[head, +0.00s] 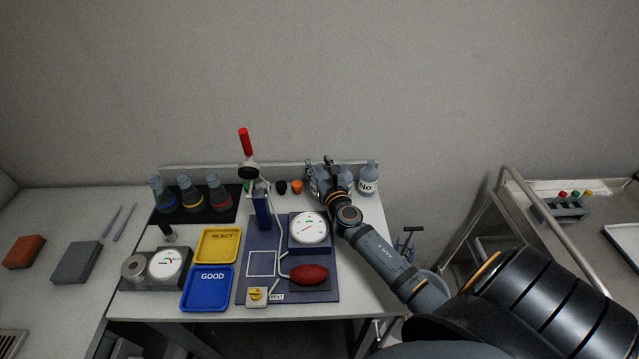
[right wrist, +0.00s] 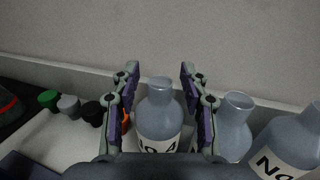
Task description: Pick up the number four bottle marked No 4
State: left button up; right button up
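A grey-blue bottle (right wrist: 158,118) stands upright in the right wrist view, its white label partly hidden and reading "o 4". My right gripper (right wrist: 160,80) is open, with one finger on each side of this bottle and small gaps visible beside it. In the head view, my right gripper (head: 320,165) is at the back of the table, and its fingers and wrist cover most of the bottle. My left gripper is in neither view.
A similar bottle (right wrist: 235,125) stands close to the right finger, and another (right wrist: 290,145) marked "No" stands farther right, also in the head view (head: 368,180). Small caps (head: 289,187) lie left of the gripper. A wall is behind.

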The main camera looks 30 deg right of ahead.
grip_shut()
